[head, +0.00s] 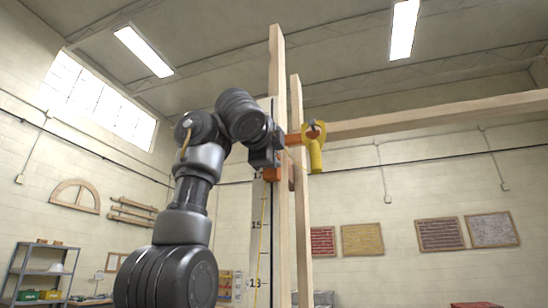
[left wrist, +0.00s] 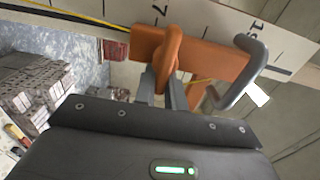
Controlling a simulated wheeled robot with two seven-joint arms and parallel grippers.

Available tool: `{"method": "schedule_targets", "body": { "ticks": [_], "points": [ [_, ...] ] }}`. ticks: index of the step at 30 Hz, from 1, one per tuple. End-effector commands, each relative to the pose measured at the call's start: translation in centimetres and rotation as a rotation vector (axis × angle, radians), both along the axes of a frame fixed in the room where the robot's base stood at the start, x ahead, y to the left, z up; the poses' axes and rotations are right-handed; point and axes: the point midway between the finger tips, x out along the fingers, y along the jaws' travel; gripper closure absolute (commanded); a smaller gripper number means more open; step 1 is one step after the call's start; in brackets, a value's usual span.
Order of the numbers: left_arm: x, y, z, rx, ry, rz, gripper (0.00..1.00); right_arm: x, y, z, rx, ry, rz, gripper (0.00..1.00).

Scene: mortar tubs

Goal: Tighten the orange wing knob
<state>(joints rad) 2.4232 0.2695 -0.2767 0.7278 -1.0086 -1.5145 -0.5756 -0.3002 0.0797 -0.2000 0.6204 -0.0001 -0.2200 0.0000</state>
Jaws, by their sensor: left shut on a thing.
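The orange wing knob (left wrist: 170,52) shows in the left wrist view as an upright loop standing on an orange bracket (left wrist: 222,62). The bracket lies across a white marked staff, and a grey bent handle (left wrist: 262,68) rises at its right end. My left gripper (left wrist: 163,88) has its two grey fingers shut on the lower part of the knob, which hides that part. In the head view my left gripper (head: 277,152) is up against the tall wooden post, with orange parts (head: 272,174) of the bracket beside it. The knob cannot be told apart there. My right gripper is in neither view.
Two wooden posts (head: 278,80) stand upright, with a long beam (head: 440,114) running right. A yellow tool (head: 315,152) hangs just right of the posts. The marked staff (head: 256,225) stands left of them. Shelves (head: 42,272) are far left.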

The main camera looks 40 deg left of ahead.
Motion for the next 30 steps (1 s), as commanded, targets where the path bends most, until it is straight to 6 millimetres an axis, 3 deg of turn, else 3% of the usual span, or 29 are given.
{"method": "schedule_targets", "body": {
  "ticks": [15, 16, 20, 30],
  "points": [
    [-0.03, -0.02, 0.00, 0.017, 0.005, 0.000, 1.00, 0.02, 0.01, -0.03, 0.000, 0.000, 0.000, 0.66],
    [-0.02, -0.02, -0.01, 0.017, 0.005, 0.000, 0.84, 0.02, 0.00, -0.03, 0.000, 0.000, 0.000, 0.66],
    [-0.02, -0.02, -0.01, 0.016, 0.005, 0.000, 0.67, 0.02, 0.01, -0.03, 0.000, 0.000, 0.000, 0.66],
    [-0.31, -0.13, -0.11, 0.014, 0.004, -0.001, 0.66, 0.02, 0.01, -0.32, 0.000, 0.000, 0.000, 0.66]
  ]
}}
